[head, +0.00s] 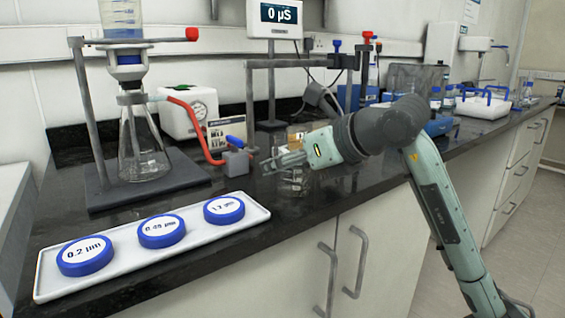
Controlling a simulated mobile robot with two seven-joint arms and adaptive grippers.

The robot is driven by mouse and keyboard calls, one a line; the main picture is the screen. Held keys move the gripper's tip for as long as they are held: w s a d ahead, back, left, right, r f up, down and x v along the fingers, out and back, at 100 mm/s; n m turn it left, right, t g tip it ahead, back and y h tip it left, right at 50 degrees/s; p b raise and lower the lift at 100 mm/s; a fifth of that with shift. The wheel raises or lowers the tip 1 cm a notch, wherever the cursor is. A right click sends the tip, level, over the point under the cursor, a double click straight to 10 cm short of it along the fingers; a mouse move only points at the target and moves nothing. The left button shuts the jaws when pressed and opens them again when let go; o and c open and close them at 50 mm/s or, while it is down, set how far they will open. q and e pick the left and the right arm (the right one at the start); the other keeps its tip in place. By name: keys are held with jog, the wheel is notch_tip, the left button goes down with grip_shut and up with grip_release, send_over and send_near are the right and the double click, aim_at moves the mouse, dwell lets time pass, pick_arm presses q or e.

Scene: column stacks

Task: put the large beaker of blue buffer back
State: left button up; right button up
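My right gripper (284,163) comes in from the right over the front of the black bench. Its fingers are at a small clear glass vessel (296,183), which is partly hidden behind them. I cannot tell whether the fingers touch or grip the glass. I cannot make out a large beaker of blue buffer for sure. Blue shapes (359,97) show behind my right arm, but they are partly covered. A clear graduated cup (122,18) with bluish liquid sits atop the filter flask (142,150) at the left. My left gripper is not in view.
A white tray (262,212) with three blue-rimmed discs lies along the bench's front left. A stand (80,110), a red hose (190,118) and a white gauge box (190,108) are behind it. A white tray with blue handles (482,106) is at the right.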

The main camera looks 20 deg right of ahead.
jog(key=shift+f, duration=0.1)
jog(key=o, duration=1.4)
jog(key=shift+r, duration=0.2)
jog(key=v, duration=1.2)
jog(key=shift+f, duration=0.1)
